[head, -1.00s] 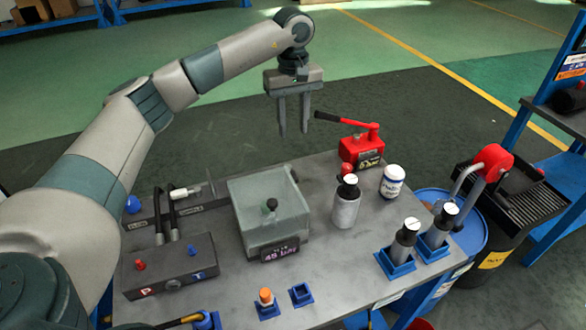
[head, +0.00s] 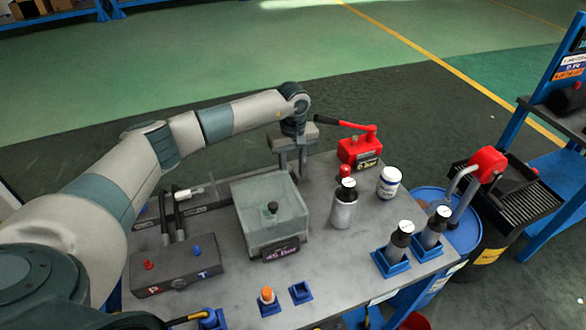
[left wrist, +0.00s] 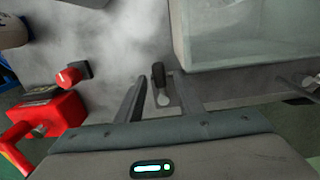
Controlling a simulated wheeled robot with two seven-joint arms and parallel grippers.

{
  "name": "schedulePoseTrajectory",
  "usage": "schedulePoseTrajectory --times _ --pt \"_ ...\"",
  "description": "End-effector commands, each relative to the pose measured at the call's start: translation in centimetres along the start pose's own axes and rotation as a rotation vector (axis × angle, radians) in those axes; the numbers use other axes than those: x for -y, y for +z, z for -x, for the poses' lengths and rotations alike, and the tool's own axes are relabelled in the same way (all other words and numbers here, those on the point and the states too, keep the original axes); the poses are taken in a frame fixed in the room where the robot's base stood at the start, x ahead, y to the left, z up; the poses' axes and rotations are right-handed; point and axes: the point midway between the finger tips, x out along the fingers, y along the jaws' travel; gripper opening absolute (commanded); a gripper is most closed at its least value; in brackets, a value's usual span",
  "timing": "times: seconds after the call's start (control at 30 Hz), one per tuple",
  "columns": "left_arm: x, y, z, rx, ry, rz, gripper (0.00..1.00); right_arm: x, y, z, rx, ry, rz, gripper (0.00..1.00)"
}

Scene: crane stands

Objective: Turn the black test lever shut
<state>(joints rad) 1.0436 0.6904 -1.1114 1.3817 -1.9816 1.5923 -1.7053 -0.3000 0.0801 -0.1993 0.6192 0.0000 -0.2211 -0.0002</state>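My left gripper (head: 292,170) points down at the back of the bench, just behind the clear box. Its two fingers are apart. In the left wrist view a short black lever (left wrist: 158,72) stands between and just beyond the open fingers (left wrist: 158,85), on a small grey metal fitting (left wrist: 163,98). The fingers show a gap to it on both sides. I cannot make out this lever in the head view, where the box and gripper cover that area. My right gripper is not in view.
The clear box (head: 250,225) with a 45 bar display (head: 281,249) stands close beside the fingers. A red pump (head: 358,152) with a black-ended handle is to their right, also in the wrist view (left wrist: 50,118). Bottles and a grey hose block (head: 175,270) share the bench.

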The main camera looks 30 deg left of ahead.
Motion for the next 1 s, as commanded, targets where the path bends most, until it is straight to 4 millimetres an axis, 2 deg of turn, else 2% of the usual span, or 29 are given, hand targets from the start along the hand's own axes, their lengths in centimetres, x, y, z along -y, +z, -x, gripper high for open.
schedulePoseTrajectory --times 0.17,0.43,0.57,0.6,1.0 --pt "0.0 0.08 -0.78 0.001 0.0 0.0 0.34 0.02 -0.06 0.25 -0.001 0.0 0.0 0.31" --pt "-0.01 0.05 -0.84 0.0 0.0 0.0 0.34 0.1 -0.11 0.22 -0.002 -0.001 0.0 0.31" --pt "0.0 0.04 -0.82 0.0 0.0 0.0 0.03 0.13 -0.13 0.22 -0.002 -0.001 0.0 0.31" --pt "0.0 0.04 -0.82 0.0 0.0 0.0 0.0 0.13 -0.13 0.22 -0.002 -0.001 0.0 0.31" --pt "-0.17 0.0 -0.91 -0.001 0.0 0.033 0.0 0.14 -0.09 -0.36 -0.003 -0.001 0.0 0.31"
